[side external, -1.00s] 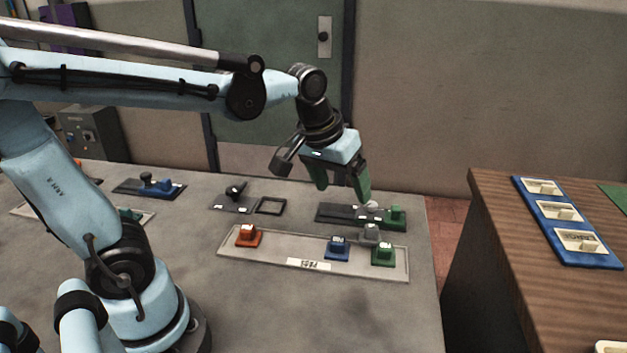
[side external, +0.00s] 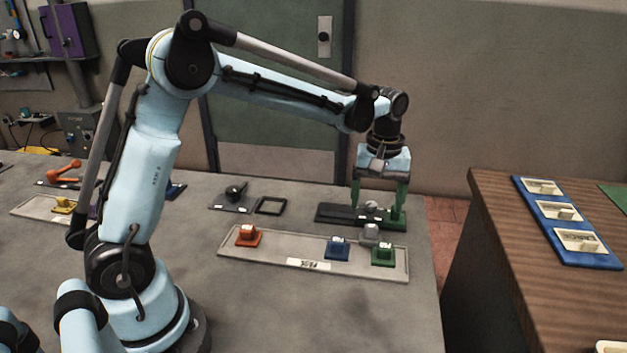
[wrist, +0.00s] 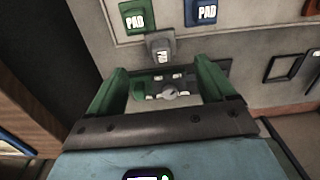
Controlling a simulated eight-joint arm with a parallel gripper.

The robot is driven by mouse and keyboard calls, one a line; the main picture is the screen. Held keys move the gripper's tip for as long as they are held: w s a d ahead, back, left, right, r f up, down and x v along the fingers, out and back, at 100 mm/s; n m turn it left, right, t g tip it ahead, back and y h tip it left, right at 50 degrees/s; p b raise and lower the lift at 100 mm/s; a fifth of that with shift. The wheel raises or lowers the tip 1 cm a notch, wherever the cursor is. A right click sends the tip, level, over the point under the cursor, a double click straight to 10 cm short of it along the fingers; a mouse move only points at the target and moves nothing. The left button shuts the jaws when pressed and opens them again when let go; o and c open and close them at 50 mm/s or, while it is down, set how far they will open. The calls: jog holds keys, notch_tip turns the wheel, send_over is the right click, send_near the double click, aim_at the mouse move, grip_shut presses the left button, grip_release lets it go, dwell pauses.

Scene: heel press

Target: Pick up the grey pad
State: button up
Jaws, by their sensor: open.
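The grey pad (side external: 370,233) is a small block on a flat base at the back edge of the light grey tray (side external: 290,264). In the wrist view the grey pad (wrist: 161,50) bears a pale label and lies just beyond the fingertips. I cannot tell whether it rests on the tray's rim or inside it. My gripper (side external: 380,208) points straight down with its green fingers apart, behind the grey pad over a black fixture. In the wrist view my gripper (wrist: 163,72) is open, with a round knob of the fixture between its fingers.
The tray also holds an orange pad (side external: 248,236), a blue pad (side external: 337,249) and a green pad (side external: 383,254). The black fixture (side external: 334,212) stands behind the tray. A black square frame (side external: 271,206) lies left of it. The tabletop in front is clear.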

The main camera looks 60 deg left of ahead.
aim_at(372, 228)
notch_tip(372, 228, down, 9)
jog(key=shift+s+a+r, duration=0.1)
dwell(0.5)
jog(key=shift+c, duration=0.5)
jog(key=c, duration=1.1)
jog(key=shift+c, duration=0.2)
jog(key=shift+r, duration=0.1)
